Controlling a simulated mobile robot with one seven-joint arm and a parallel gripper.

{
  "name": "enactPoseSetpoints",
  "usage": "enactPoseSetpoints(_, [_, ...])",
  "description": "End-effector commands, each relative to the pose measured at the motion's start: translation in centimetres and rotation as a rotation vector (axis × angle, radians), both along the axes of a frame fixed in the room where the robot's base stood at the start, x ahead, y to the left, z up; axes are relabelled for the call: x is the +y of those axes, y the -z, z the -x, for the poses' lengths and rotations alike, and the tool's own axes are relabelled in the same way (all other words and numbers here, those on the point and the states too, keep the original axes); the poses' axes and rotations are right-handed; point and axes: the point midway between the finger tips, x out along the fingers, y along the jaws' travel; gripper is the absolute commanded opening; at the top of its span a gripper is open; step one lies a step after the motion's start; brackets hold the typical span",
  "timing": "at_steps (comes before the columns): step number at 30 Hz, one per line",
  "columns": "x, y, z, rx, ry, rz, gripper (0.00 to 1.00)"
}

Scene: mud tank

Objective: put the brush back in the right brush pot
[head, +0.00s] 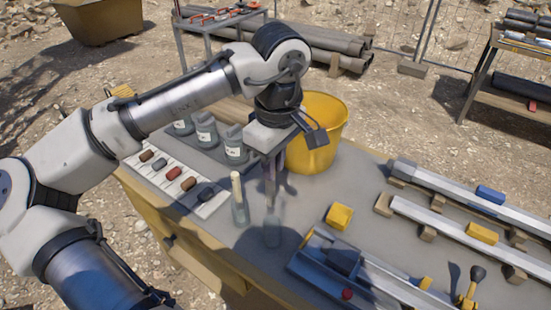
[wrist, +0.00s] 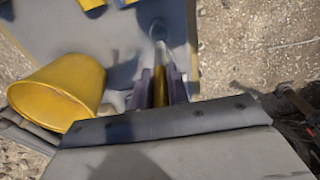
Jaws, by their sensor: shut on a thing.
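My gripper (head: 271,180) points down over the front part of the grey bench and is shut on the brush. In the wrist view the brush (wrist: 160,92) is a yellow-brown shaft between the two dark fingers. The right brush pot (head: 272,232), a small clear grey pot, stands upright below my fingers. In the wrist view a pale round shape (wrist: 159,31) lies at the far end of the shaft. I cannot tell whether the brush's end is inside the pot. The left pot (head: 240,214) stands beside it with a pale handle (head: 236,185) upright in it.
A yellow bucket (head: 316,140) stands behind my gripper. Labelled jars (head: 206,132) and a white tray (head: 213,205) of coloured pieces lie left. A yellow block (head: 339,216), a blue-grey trough (head: 345,262) and long core rails (head: 450,230) are right.

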Motion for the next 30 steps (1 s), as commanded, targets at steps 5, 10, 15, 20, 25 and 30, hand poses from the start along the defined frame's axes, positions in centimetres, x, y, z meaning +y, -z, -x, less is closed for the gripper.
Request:
enactPoseSetpoints(5, [0.0, 1.6, 0.0, 0.000, -0.001, -0.001, 0.00])
enactPoseSetpoints(10, [0.0, 3.0, 0.0, 0.000, -0.001, -0.001, 0.00])
enactPoseSetpoints(15, [0.0, 4.4, 0.0, 0.000, 0.000, -0.001, 0.00])
enactPoseSetpoints(20, [0.0, 5.6, 0.0, 0.000, 0.000, -0.001, 0.00])
enactPoseSetpoints(25, [0.0, 6.8, 0.0, 0.001, 0.001, 0.002, 0.00])
enactPoseSetpoints(30, [0.0, 8.2, 0.0, 0.001, 0.001, 0.001, 0.00])
